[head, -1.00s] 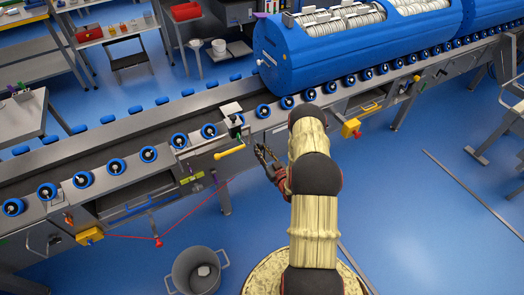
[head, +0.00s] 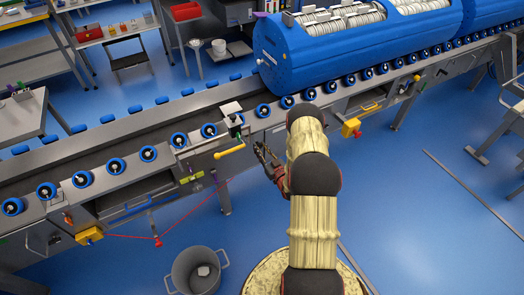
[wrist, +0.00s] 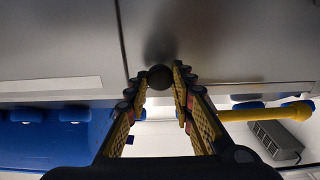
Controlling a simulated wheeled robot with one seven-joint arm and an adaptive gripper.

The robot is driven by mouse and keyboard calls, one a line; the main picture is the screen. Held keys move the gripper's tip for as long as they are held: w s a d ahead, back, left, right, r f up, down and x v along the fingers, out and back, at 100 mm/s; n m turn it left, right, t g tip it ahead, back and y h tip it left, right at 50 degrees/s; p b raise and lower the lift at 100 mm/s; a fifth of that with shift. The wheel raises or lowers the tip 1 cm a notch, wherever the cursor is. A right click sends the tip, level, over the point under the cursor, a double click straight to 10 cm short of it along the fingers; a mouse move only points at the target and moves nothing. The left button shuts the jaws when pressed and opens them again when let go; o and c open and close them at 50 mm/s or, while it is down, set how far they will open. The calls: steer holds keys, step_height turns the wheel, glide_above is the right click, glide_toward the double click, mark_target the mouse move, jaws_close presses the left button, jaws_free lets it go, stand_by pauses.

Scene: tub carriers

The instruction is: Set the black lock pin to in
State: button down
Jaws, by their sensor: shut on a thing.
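The black lock pin shows its round dark knob (wrist: 160,77) in the wrist view, close against a grey metal panel (wrist: 220,40). My gripper (wrist: 160,84) is shut on the knob, with one fingertip at each side of it. The pin's shaft is hidden behind the knob, so I cannot tell how deep the pin sits. In the head view my gripper (head: 262,152) is at the front side of the conveyor (head: 185,160), just right of the yellow lever. The pin is too small to make out there.
A yellow lever (head: 230,152) sticks out left of my gripper and also shows in the wrist view (wrist: 250,114). A big blue tub (head: 310,60) rests on the rollers behind. A grey pot (head: 198,272) stands on the floor, lower left. The blue floor at right is mostly clear.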

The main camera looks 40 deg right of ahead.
steer(key=shift+w+d+f, duration=0.1)
steer(key=shift+w, duration=0.6)
steer(key=c, duration=1.5)
jaws_free()
steer(key=shift+w, duration=0.1)
steer(key=shift+c, duration=0.2)
steer(key=v, duration=1.2)
steer(key=shift+d, duration=0.1)
